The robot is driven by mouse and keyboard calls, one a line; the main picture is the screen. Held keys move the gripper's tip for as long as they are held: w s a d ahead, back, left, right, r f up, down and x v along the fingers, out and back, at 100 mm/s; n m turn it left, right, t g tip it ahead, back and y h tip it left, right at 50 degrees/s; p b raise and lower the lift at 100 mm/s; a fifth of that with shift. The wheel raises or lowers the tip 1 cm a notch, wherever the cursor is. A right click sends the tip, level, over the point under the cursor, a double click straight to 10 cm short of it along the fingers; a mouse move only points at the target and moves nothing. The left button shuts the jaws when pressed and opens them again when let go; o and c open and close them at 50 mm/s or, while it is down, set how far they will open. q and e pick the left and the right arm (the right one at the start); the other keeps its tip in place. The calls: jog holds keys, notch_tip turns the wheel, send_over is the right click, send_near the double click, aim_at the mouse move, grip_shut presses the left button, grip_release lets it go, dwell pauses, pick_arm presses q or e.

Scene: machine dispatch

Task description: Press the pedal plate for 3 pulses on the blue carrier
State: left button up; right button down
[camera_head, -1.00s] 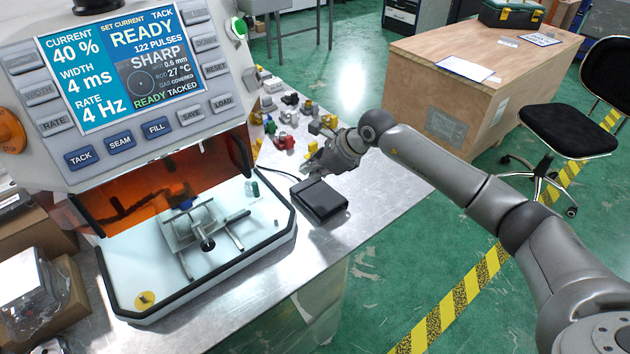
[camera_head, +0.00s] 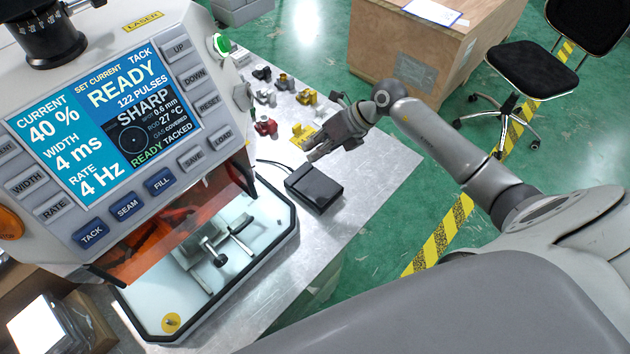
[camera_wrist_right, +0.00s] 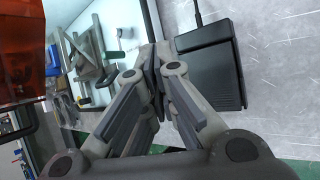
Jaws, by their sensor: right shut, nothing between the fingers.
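The black pedal (camera_head: 316,188) lies on the metal bench right of the welding machine, its cable running to the left. It also shows in the right wrist view (camera_wrist_right: 212,72), just right of the fingers. My right gripper (camera_head: 318,152) is shut and empty, behind and above the pedal; I see no contact. The machine's screen (camera_head: 105,110) reads READY, 122 PULSES, SHARP and READY TACKED, with 40 %, 4 ms and 4 Hz. A metal fixture (camera_head: 212,250) stands in the open chamber. I cannot make out the blue carrier clearly there. My left gripper is out of view.
Several small red, yellow and grey parts (camera_head: 265,126) lie on the bench behind the pedal. The bench (camera_head: 375,178) is bare to the pedal's right. A wooden crate (camera_head: 410,60) and a black chair (camera_head: 500,65) stand on the green floor beyond.

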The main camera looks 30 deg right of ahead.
jog(key=shift+f+b, duration=0.6)
jog(key=shift+f, duration=0.25)
jog(key=b, duration=0.4)
send_over(317, 183)
jog(key=f, duration=0.5)
jog(key=shift+w+f, duration=0.25)
jog(key=shift+f, duration=0.15)
jog(key=shift+s+f+b, duration=0.1)
jog(key=shift+f+b, duration=0.4)
jog(key=shift+f, duration=0.2)
jog(key=shift+f+b, duration=0.3)
jog(key=shift+f, duration=0.05)
jog(key=shift+s+f+b, duration=0.25)
jog(key=shift+f+b, duration=0.3)
jog(key=shift+f, duration=0.25)
dwell(0.5)
jog(key=shift+w+r+p, duration=0.2)
jog(key=shift+r+p, duration=0.6)
jog(key=shift+r, duration=0.35)
